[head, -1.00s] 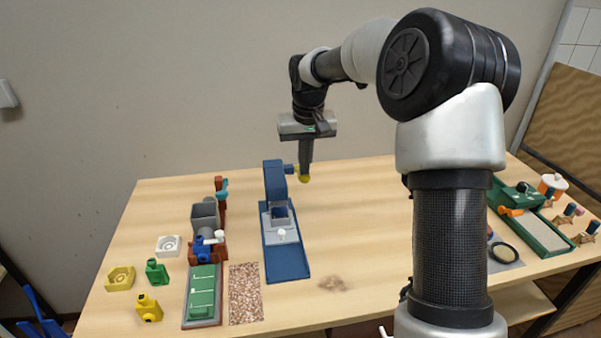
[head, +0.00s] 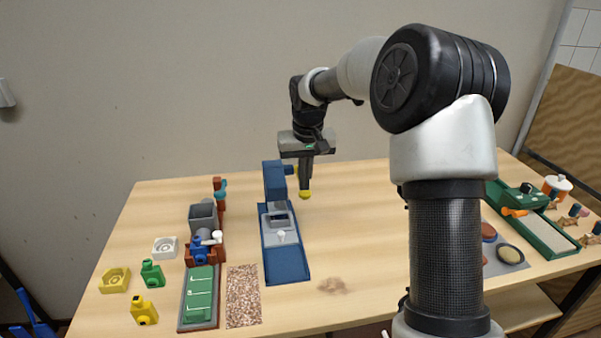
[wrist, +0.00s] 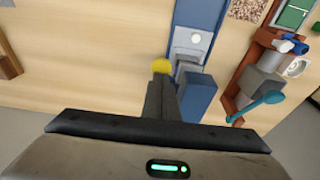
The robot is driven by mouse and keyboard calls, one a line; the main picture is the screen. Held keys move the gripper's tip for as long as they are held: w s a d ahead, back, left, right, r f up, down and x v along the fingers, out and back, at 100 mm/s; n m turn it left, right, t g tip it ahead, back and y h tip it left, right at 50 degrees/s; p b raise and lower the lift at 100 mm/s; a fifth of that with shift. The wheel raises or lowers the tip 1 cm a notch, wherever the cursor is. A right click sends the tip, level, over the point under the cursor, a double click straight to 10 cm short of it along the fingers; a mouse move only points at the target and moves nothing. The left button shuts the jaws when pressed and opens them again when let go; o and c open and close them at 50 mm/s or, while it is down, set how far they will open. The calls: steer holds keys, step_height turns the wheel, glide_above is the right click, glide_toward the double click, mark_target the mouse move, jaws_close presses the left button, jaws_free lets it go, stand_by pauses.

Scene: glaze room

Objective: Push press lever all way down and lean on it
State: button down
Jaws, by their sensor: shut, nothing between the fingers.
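The blue press (head: 286,262) stands on the table, its tall column at the back and its bed toward the front. My fingers hide part of the lever. I cannot tell whether the lever is at its lowest point.
Left of the press are a speckled mat (head: 243,296), a green tray piece (head: 200,296), a grey hopper (head: 203,217) and small yellow, green and white parts. A green-framed tray (head: 541,230) stands far right.

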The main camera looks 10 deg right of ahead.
steer(key=shift+f, duration=0.2)
steer(key=shift+f+b, duration=1.2)
steer(key=shift+f, duration=0.65)
steer(key=shift+s, duration=0.1)
steer(key=shift+r, duration=0.2)
stand_by(1.3)
step_height(320, 180, up, 10)
steer(key=p, duration=0.8)
steer(key=shift+f, duration=0.15)
stand_by(0.4)
step_height(320, 180, up, 5)
steer(key=p, duration=0.4)
glide_above(305, 193)
steer(key=w, duration=0.1)
